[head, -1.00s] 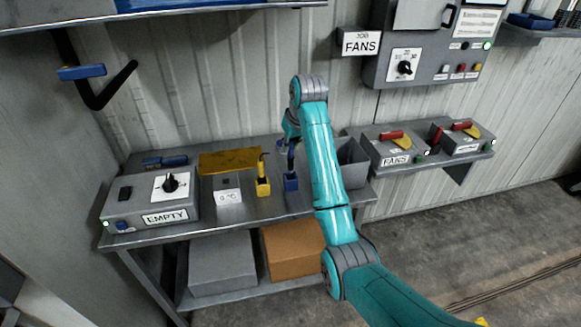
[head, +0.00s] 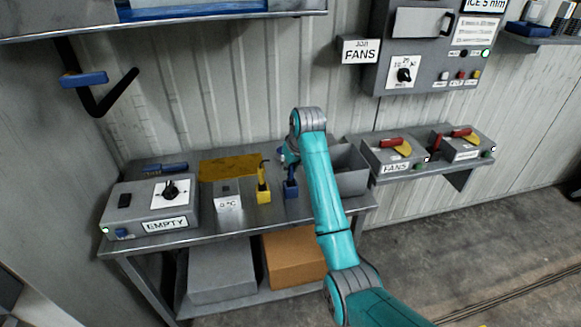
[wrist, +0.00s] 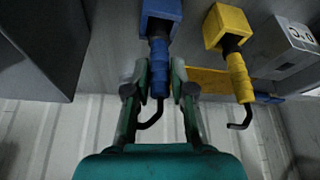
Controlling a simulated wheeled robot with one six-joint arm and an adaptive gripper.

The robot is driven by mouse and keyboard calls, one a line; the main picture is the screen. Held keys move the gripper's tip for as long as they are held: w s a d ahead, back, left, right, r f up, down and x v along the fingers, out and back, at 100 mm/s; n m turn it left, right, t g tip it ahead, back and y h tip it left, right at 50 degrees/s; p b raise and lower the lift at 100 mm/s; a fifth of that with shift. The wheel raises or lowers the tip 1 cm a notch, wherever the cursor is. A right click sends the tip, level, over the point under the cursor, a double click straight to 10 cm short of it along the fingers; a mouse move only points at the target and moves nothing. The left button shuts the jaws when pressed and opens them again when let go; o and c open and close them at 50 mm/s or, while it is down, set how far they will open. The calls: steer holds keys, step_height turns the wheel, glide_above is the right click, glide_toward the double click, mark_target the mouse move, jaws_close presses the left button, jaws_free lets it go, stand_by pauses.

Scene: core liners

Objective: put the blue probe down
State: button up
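The blue probe (wrist: 158,72) has a blue handle with a dark curved cable at its end. My gripper (wrist: 159,78) has one finger on each side of the handle, close against it, and looks shut on it. The probe's dark neck meets the open end of a blue block (wrist: 160,14), in line with it; how deep it sits is hidden. In the head view the blue block (head: 291,191) stands on the bench with the probe (head: 291,173) upright at its top. My arm hides most of the gripper there.
The yellow probe (head: 262,176) stands in a yellow block (head: 264,197) just left of the blue one. A small display box (head: 228,203) and an EMPTY box (head: 150,208) are further left. A grey bin (head: 352,180) stands close on the right. A yellow tray (head: 229,166) lies behind.

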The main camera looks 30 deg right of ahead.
steer(key=shift+o, duration=0.6)
steer(key=shift+r, duration=0.25)
steer(key=v, duration=0.7)
steer(key=shift+r, duration=0.2)
steer(key=shift+s+f, duration=0.1)
